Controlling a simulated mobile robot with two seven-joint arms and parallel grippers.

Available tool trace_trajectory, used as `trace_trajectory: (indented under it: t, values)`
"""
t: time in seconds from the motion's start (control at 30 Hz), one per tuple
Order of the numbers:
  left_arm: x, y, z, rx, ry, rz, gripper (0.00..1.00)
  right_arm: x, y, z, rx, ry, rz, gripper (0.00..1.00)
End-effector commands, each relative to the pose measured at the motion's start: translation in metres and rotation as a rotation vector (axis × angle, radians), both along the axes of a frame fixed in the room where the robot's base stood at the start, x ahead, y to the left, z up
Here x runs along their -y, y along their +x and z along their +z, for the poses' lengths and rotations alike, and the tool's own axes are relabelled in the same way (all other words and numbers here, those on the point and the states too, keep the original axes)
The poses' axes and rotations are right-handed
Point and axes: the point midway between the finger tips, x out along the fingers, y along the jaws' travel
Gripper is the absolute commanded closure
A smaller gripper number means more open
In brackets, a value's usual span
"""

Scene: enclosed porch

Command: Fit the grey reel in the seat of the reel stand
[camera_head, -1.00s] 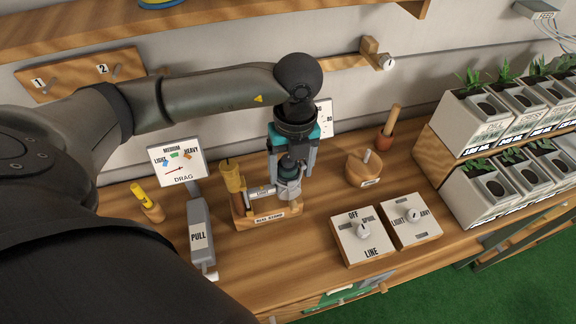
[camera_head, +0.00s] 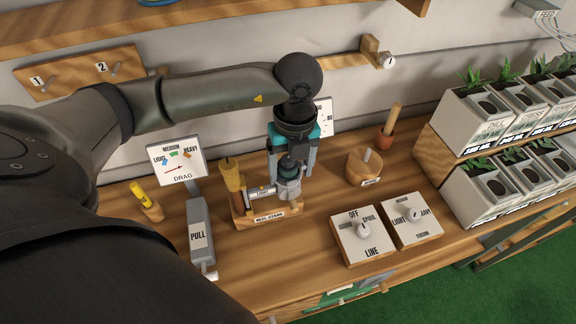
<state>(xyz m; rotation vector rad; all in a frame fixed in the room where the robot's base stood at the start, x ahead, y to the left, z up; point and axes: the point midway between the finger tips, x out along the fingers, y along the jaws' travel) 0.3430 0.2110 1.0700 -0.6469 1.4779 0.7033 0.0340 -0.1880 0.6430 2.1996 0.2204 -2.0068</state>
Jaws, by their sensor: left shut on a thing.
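My left gripper (camera_head: 291,176) points down over the right part of the wooden reel stand (camera_head: 266,218). It is shut on the grey reel (camera_head: 289,188), which shows between and below its fingers. The reel is at the stand, close to its labelled bar. The gripper hides much of the reel and the seat, so I cannot tell whether the reel is seated. A yellow-brown handle (camera_head: 230,174) rises at the stand's left end. My right gripper is not in view.
A grey PULL lever (camera_head: 198,235) and DRAG dial (camera_head: 177,161) stand left. LINE (camera_head: 362,236) and LIGHT/HEAVY (camera_head: 412,220) knob boxes stand right. A round wooden block (camera_head: 363,168) is behind them. Planters (camera_head: 490,190) fill the far right. Bare bench lies in front of the stand.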

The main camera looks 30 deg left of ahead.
Motion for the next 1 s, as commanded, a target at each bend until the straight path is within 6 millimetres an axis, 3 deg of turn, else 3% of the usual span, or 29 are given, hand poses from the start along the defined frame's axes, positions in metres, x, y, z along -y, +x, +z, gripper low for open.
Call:
trace_trajectory:
  t: [1.0]
  values:
    - [0.0,0.0,-0.016,0.001,-0.001,0.0,1.0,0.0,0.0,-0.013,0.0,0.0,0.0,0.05]
